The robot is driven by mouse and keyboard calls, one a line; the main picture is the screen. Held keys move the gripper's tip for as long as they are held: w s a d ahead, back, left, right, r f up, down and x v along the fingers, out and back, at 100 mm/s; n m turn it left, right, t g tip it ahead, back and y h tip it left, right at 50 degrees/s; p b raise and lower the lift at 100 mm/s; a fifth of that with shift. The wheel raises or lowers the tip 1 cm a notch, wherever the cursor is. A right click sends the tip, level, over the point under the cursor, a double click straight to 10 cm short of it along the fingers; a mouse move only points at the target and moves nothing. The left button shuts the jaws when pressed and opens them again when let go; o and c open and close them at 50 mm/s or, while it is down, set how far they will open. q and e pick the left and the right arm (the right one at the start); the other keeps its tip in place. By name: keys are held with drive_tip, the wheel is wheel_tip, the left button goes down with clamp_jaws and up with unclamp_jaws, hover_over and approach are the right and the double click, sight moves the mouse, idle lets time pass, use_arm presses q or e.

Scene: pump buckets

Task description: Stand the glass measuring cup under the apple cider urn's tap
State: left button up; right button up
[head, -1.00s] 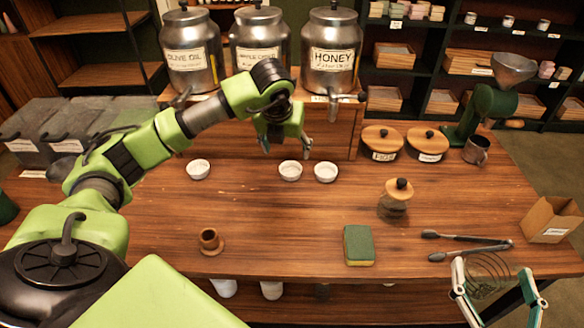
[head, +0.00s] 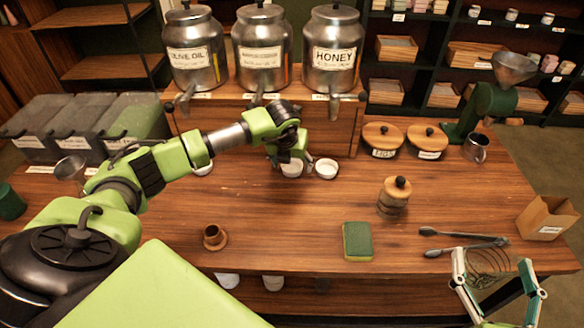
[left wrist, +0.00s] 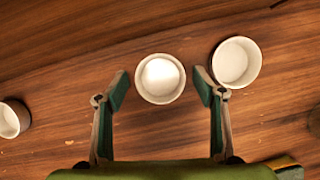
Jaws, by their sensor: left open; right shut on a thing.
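The apple cider urn (head: 262,50) is the middle of three metal urns on a wooden stand; its label is blurred. Its tap (head: 262,93) points down over the stand's front. A see-through vessel with dark lines (head: 487,266), apparently the glass measuring cup, is between the fingers of my right gripper (head: 492,258), shut on it at the bottom right. My left gripper (head: 291,168) is open low over the middle white bowl (left wrist: 160,79). In the left wrist view its fingers stand on either side of that bowl, with gaps. The gripper partly hides the bowl in the head view.
Another white bowl (head: 326,168) stands close right of my left gripper; a third (head: 203,168) is partly behind my left arm. A green sponge (head: 357,241), lidded jar (head: 394,196), tongs (head: 465,242) and small wooden cup (head: 214,237) lie nearer.

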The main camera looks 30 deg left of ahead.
use_arm(q)
drive_tip(key=c, duration=1.2)
